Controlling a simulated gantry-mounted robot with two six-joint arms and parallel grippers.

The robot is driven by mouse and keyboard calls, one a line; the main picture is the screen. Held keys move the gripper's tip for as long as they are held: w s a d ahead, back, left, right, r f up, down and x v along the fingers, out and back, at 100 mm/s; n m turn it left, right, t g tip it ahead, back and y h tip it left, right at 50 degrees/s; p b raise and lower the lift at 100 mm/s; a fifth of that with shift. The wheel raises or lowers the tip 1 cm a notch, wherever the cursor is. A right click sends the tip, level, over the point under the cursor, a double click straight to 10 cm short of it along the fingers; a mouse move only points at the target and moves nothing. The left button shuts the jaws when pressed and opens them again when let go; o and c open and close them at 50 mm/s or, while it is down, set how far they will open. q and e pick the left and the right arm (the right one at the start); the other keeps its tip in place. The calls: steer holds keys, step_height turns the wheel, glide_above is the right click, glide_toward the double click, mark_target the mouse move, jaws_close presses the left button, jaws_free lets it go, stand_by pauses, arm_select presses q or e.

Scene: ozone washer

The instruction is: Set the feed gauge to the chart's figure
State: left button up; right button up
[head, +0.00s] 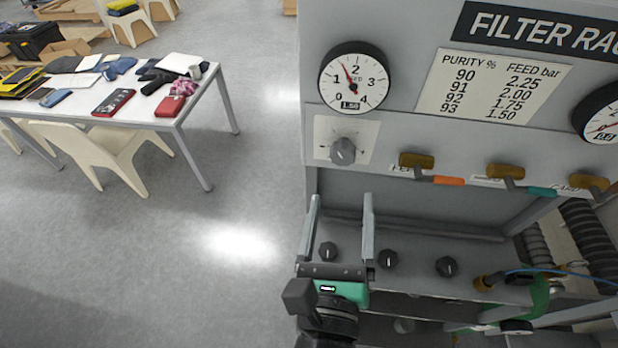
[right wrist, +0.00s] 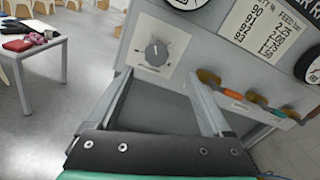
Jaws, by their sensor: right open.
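The feed gauge (head: 353,78) is a round white dial marked 0 to 4. The knob also shows in the right wrist view (right wrist: 157,53). The chart (head: 492,85) pairs purity 90, 91, 92, 93 with feed 2.25, 2.00, 1.75, 1.50 bar. My right gripper (head: 340,200) is open and empty, below and apart from the knob. My left gripper is not in view.
A second gauge (head: 603,115) is cut off at the right edge. Several brass valves (head: 416,160) with coloured handles stick out right of the knob. Dark knobs (head: 388,259) sit on the lower ledge. A cluttered table (head: 190,103) stands left; the floor between is clear.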

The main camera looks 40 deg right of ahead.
mark_target(342, 158)
steer(key=p+x, duration=0.1)
steer(key=x, duration=1)
steer(key=shift+w+a+f, duration=0.1)
steer(key=shift+w, duration=0.2)
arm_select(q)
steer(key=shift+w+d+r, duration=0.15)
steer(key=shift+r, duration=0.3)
arm_select(e)
jaws_close()
steer(key=shift+m, duration=1)
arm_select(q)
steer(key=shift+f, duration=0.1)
